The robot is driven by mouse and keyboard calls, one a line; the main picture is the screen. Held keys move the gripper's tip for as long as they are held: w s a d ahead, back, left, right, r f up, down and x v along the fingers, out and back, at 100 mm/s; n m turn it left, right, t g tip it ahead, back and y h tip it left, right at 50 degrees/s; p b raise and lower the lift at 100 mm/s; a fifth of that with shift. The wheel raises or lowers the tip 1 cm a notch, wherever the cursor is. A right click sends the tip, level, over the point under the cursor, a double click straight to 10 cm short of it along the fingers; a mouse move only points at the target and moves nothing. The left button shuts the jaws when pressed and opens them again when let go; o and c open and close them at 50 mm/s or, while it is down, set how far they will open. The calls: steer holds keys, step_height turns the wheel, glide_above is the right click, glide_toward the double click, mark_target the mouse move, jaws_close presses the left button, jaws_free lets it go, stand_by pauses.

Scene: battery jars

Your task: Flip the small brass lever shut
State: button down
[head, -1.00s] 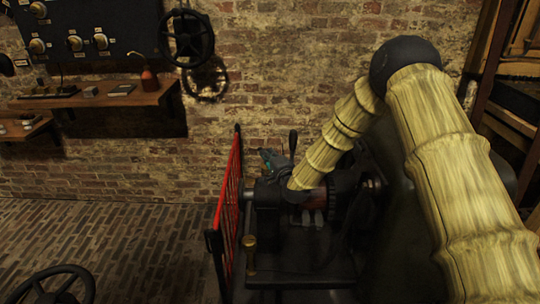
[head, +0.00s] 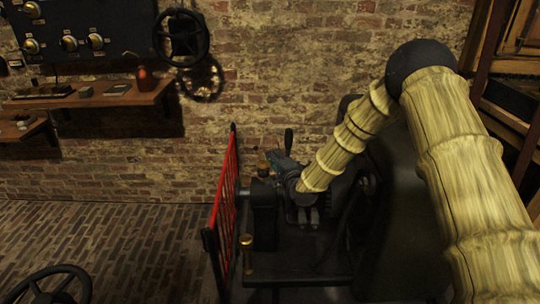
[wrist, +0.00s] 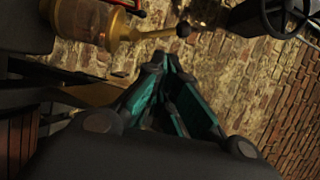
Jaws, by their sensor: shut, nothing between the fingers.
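In the wrist view a brass cylinder (wrist: 92,20) shows at the top left. A thin brass lever (wrist: 155,34) runs out from it to the right and ends in a small dark ball. My gripper (wrist: 168,66) has teal finger pads and is shut and empty, with its tips below the lever's ball in the picture and apparently apart from it. In the head view my gripper (head: 279,157) is over the dark machine (head: 300,255), just right of a small brass fitting (head: 262,168). The lever cannot be made out clearly there.
A red lattice gate (head: 226,195) stands along the machine's left side. A brass post (head: 247,252) rises near its front left. A dark handle with a knob (head: 288,138) stands behind my gripper. A brick wall closes the back; brick floor lies open at left.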

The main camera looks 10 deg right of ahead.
steer(key=v, duration=1)
steer(key=shift+f+p, duration=0.4)
steer(key=shift+f, duration=0.05)
